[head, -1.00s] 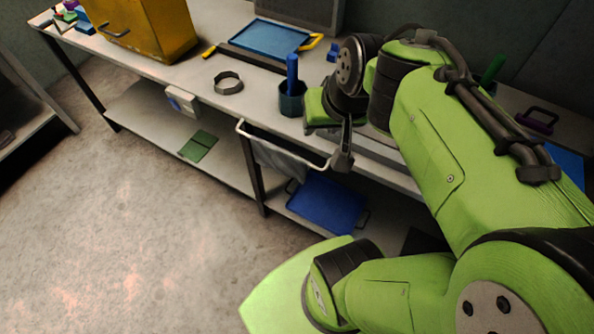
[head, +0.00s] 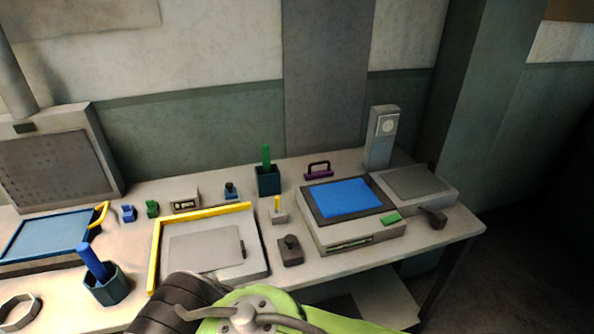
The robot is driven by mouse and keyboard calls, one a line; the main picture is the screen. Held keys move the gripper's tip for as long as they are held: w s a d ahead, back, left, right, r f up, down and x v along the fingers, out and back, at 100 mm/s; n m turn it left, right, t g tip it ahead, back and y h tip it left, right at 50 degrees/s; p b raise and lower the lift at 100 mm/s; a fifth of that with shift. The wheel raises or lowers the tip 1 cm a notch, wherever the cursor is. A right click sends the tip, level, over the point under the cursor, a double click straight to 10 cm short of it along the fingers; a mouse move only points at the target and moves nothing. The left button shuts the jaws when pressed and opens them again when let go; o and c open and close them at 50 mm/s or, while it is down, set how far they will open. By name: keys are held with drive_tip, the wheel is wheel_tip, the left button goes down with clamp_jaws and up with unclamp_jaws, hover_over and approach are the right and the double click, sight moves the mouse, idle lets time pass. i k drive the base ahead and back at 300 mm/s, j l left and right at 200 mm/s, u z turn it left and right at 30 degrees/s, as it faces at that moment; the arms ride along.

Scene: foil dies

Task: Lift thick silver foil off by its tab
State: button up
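A flat grey sheet (head: 205,249) lies on a pale plate (head: 255,262) with a yellow L-shaped guide along its left and back edges. A small dark piece, possibly a tab, shows at the sheet's right edge. I cannot tell for sure that this sheet is the thick silver foil. Another grey flat panel (head: 415,181) lies on a low box at the right. My arm's green and black links cross the bottom middle, in front of the plate's near side. My gripper is out of view.
A grey box with a blue top (head: 347,197) stands right of the plate. A dark knobbed block (head: 290,251) lies between them. A dark blue cup (head: 104,287) and a blue tray (head: 45,238) are at left. A grey post (head: 381,138) stands at back right.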

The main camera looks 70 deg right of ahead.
sight(415, 182)
drive_tip(key=z, duration=3.45)
drive_tip(key=i+l+u, duration=0.35)
drive_tip(key=l+u, duration=0.15)
drive_tip(key=i+l+u, duration=0.2)
drive_tip(key=l+u, duration=0.3)
drive_tip(key=l, duration=0.15)
drive_tip(key=i+l+u, duration=0.15)
drive_tip(key=l+u, duration=0.35)
drive_tip(key=l, duration=0.15)
drive_tip(key=l+u, duration=0.45)
drive_tip(key=l, duration=0.25)
drive_tip(key=k+l+u, duration=0.15)
drive_tip(key=l+u, duration=0.35)
drive_tip(key=l, duration=0.2)
